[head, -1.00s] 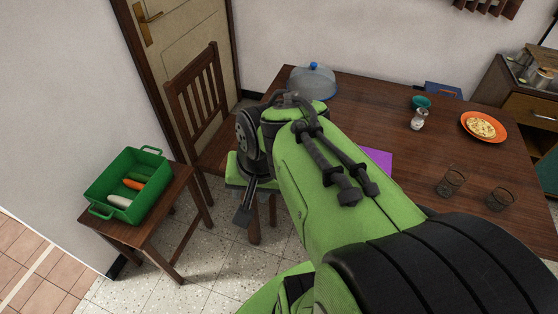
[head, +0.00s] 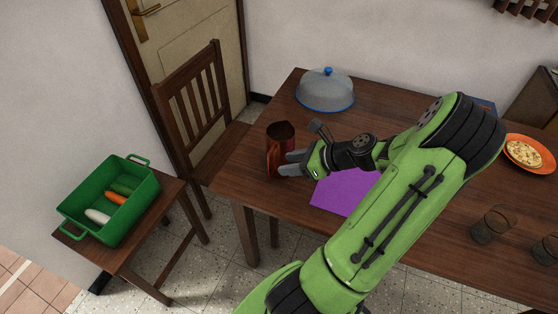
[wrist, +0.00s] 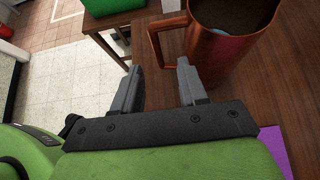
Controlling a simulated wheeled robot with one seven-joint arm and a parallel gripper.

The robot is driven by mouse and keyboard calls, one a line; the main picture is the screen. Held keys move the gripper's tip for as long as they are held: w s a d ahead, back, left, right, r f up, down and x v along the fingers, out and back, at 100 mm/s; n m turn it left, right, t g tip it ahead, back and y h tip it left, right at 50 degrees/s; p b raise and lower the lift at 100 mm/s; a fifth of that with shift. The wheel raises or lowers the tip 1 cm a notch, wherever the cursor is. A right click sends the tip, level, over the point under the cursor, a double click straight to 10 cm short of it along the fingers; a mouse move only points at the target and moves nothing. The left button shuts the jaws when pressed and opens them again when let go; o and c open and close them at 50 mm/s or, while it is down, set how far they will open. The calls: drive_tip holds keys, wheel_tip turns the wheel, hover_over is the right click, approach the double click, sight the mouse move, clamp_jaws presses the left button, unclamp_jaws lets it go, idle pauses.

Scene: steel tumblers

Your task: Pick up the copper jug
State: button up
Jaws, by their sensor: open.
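The copper jug (head: 280,146) stands upright near the left end of the wooden table. In the wrist view the jug (wrist: 232,45) is at the upper right, with its handle (wrist: 160,42) on its left side, toward my gripper. My gripper (head: 284,163) is open beside the jug, on its right in the head view. In the wrist view the fingers (wrist: 158,75) are apart with the handle just ahead of and roughly between their tips. I cannot tell whether any finger touches the handle.
A purple mat (head: 335,192) lies right of my gripper. A blue-rimmed dome cover (head: 326,91) stands behind. A green crate (head: 146,208) of vegetables sits on a small side table at the left.

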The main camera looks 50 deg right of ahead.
sight(270, 176)
drive_tip(key=b+x, duration=0.3)
drive_tip(key=x, duration=0.5)
drive_tip(key=shift+s+a+f, duration=0.1)
drive_tip(key=shift+f, duration=0.05)
clamp_jaws()
drive_tip(key=shift+r, duration=0.2)
idle(0.8)
